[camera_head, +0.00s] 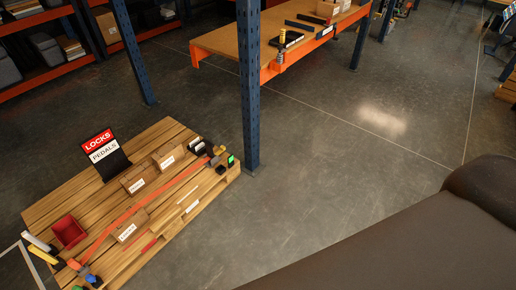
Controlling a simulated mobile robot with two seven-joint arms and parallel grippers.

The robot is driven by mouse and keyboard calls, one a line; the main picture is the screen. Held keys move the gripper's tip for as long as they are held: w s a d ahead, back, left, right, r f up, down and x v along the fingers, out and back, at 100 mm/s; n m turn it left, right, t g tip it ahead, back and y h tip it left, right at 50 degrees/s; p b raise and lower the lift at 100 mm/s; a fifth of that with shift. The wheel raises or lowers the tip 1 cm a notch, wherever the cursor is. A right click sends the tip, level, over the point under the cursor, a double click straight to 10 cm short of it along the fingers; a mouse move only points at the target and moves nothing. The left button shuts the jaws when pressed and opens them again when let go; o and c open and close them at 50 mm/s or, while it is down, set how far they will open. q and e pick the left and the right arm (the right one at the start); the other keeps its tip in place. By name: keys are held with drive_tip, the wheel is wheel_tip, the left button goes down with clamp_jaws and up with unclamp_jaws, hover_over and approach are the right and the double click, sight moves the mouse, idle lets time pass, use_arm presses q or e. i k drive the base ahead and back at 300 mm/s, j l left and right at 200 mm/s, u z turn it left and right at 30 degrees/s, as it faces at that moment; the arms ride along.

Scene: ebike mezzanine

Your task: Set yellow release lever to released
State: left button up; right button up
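I cannot tell for sure which part is the yellow release lever. A small upright yellow piece (282,38) stands at the front edge of the orange-framed bench, above an orange bracket. A yellow bar (42,255) lies at the left corner of the wooden pallet (155,135). A small yellow piece (219,150) sits at the pallet's right corner, near the end of an orange strap (130,212) that runs across the pallet. The lever's setting is too small to read. Neither of my grippers is in view.
The pallet carries several labelled cartons (138,178), a red bin (68,232) and a LOCKS/PEDALS sign (99,145). A blue post (249,90) stands between pallet and bench (228,43). Orange shelving (50,52) is at upper left. The floor (340,130) right of the post is clear.

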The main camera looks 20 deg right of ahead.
sight(223, 148)
drive_tip(key=z, duration=2.1)
drive_tip(key=i, duration=4.3)
drive_tip(key=i+l, duration=0.1)
drive_tip(key=l+u, duration=0.05)
